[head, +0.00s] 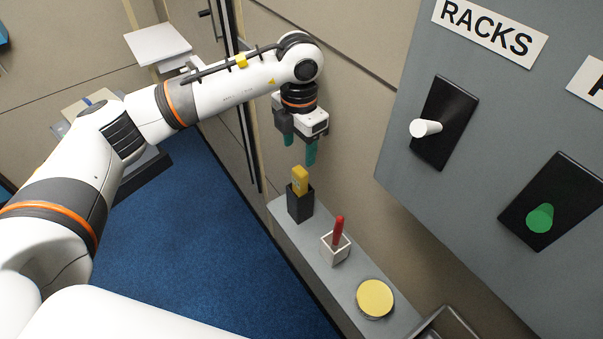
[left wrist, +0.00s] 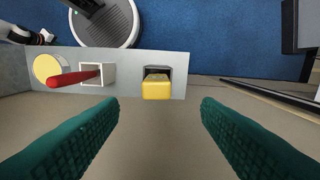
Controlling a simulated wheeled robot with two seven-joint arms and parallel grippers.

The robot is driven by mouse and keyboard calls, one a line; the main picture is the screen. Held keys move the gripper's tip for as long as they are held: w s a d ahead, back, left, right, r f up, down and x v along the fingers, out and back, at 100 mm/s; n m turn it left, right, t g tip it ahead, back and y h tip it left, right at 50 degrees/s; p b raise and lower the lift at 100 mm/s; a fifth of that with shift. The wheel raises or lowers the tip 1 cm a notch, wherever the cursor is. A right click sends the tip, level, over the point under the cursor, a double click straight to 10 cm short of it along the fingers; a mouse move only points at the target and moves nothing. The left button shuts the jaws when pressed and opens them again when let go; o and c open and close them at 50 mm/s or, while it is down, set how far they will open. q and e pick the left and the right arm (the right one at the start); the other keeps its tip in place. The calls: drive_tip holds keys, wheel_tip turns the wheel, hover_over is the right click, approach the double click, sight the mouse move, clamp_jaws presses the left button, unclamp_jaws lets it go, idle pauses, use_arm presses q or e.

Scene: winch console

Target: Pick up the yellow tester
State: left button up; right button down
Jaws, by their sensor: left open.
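The yellow tester (head: 300,179) stands upright in a dark holder (head: 300,207) on a narrow grey ledge, with its upper part sticking out. My left gripper (head: 299,152) is open and empty, a little above the tester and apart from it. In the left wrist view the tester (left wrist: 157,89) shows beyond and between the two green fingers (left wrist: 160,130). The tester's lower part is hidden inside the holder. My right gripper is not in view.
On the ledge (head: 272,207) beside the dark holder stand a white square holder (head: 334,252) with a red stick (head: 338,230) and a round yellow-topped item (head: 375,298). A grey panel (head: 400,150) with a white lever (head: 426,128) and green knob (head: 540,218) rises at right.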

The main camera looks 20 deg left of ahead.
sight(300, 170)
use_arm(q)
wheel_tip(300, 170, down, 3)
drive_tip(key=shift+f+p, duration=0.1)
drive_tip(key=shift+p, duration=0.4)
wheel_tip(300, 170, down, 2)
drive_tip(key=shift+s+d+f+p, duration=0.15)
drive_tip(key=shift+f+p, duration=0.1)
drive_tip(key=shift+p, duration=1)
wheel_tip(300, 170, down, 2)
drive_tip(key=shift+s+f+p, duration=0.1)
drive_tip(key=shift+p, duration=0.25)
drive_tip(key=shift+f, duration=0.4)
drive_tip(key=c, duration=1)
drive_tip(key=shift+c, duration=0.7)
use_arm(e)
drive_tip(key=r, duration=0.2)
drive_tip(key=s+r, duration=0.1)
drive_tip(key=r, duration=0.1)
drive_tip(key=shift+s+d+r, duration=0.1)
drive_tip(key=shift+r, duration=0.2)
use_arm(q)
drive_tip(key=shift+r, duration=0.2)
